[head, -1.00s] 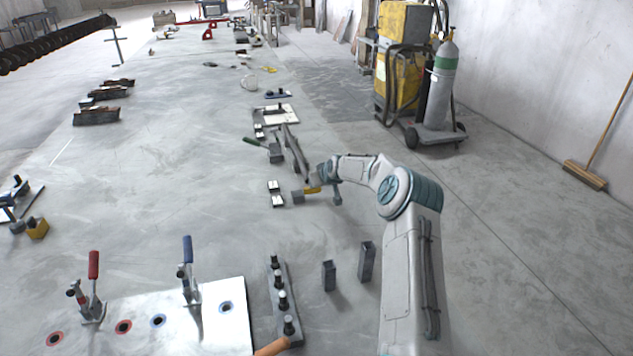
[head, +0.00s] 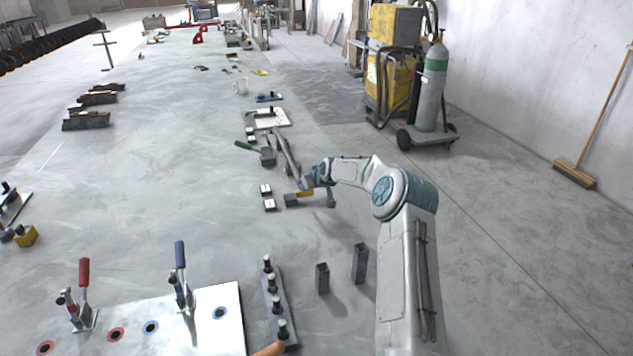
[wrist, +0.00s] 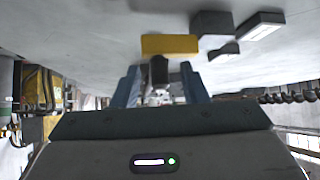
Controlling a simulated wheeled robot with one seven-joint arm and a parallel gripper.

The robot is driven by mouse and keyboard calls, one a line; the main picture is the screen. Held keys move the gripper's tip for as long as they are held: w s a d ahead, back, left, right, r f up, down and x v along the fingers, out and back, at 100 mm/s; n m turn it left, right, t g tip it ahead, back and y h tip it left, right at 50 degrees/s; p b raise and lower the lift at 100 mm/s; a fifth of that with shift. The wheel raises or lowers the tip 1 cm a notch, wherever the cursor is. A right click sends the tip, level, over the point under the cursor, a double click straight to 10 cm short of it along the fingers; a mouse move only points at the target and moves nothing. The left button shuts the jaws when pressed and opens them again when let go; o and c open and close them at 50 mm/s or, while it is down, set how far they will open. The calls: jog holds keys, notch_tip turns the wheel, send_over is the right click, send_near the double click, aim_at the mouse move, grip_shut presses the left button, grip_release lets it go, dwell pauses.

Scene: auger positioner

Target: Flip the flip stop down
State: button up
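A yellow bar (head: 305,194) with a grey block (head: 291,200) at its left end lies by the end of a long grey rail (head: 286,158); I take it for the flip stop, though its hinge is too small to make out. My gripper (head: 321,187) is at the bar's right end, low over the surface. In the wrist view the yellow bar (wrist: 170,44) is just beyond the fingertips. My blue-grey fingers (wrist: 160,82) stand apart, with a dark knob-like piece (wrist: 158,68) showing between them. I cannot tell whether they touch it.
Two small white-topped blocks (head: 268,197) lie left of the bar. Nearer are two dark upright blocks (head: 341,270), a rail with several knobs (head: 275,300), and a white plate (head: 225,318) with red and blue-handled clamps. A welding cart (head: 410,85) stands at the back right.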

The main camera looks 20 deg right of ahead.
jog(key=b+v, duration=0.1)
jog(key=v, duration=1.2)
jog(key=shift+b, duration=0.4)
jog(key=shift+s, duration=0.15)
